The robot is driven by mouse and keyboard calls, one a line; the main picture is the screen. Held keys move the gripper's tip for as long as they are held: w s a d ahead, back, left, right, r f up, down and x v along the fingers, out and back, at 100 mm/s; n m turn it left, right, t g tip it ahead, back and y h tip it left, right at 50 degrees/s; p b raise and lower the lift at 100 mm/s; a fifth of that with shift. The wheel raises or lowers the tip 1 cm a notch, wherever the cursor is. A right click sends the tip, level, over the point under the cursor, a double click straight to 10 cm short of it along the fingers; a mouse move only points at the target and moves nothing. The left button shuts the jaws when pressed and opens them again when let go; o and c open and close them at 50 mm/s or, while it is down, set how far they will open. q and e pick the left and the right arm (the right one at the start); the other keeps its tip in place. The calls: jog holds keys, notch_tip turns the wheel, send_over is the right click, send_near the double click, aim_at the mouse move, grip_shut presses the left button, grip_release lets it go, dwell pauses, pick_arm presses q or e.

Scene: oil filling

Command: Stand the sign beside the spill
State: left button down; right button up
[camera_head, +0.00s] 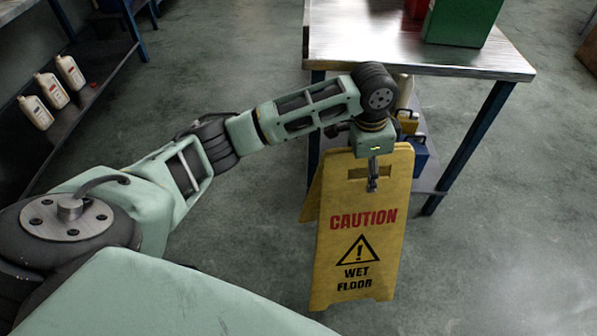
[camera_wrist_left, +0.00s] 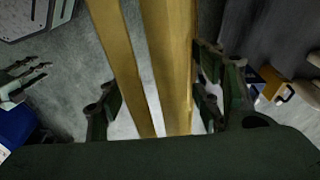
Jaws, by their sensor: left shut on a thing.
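The yellow wet-floor sign (camera_head: 360,235) hangs or stands upright in front of the metal table, its printed face toward me. Its rear panel shows slightly apart at the left. My left gripper (camera_head: 372,184) is shut on the sign's top edge at the handle slot. In the left wrist view, the sign's two panels (camera_wrist_left: 167,60) run between the fingers of the left gripper (camera_wrist_left: 155,100). I cannot tell whether the sign's feet touch the floor. A pale, hazy floor patch (camera_head: 535,290) lies at lower right; I cannot tell if it is the spill. What may be my right gripper (camera_wrist_left: 30,76) shows small at the left.
The metal table (camera_head: 350,35) bears a green box (camera_head: 462,20) and stands right behind the sign. A blue container (camera_head: 418,155) is on its lower shelf. White bottles (camera_head: 70,72) stand on the left shelf. The floor at right and lower middle is clear.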

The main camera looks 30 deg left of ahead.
aim_at(322, 180)
pick_arm(q)
jog(key=shift+w+a+f+m, duration=0.1)
jog(key=shift+w+f+m, duration=0.1)
jog(key=shift+f+m, duration=0.25)
jog(key=shift+w+f+m, duration=0.2)
jog(key=shift+f+m, duration=0.25)
jog(key=a+f, duration=0.2)
jog(key=a, duration=0.1)
jog(key=a+f+b, duration=0.1)
jog(key=a+f, duration=0.1)
jog(key=a, duration=0.2)
jog(key=s+a+f, duration=0.1)
jog(key=a+f, duration=0.1)
jog(key=a, duration=0.2)
jog(key=shift+f+b, duration=0.3)
jog(key=shift+b, duration=0.1)
jog(key=shift+a+f+b, duration=0.1)
jog(key=shift+f+b, duration=0.5)
jog(key=shift+f, duration=1.45)
pick_arm(e)
jog(key=w+v, duration=0.2)
jog(key=v, duration=0.8)
jog(key=shift+w+r+t, duration=0.25)
jog(key=shift+w+t, duration=0.05)
jog(key=shift+w, duration=0.1)
pick_arm(q)
jog(key=c, duration=0.5)
grip_release()
jog(key=shift+s, duration=0.15)
jog(key=shift+c, duration=0.2)
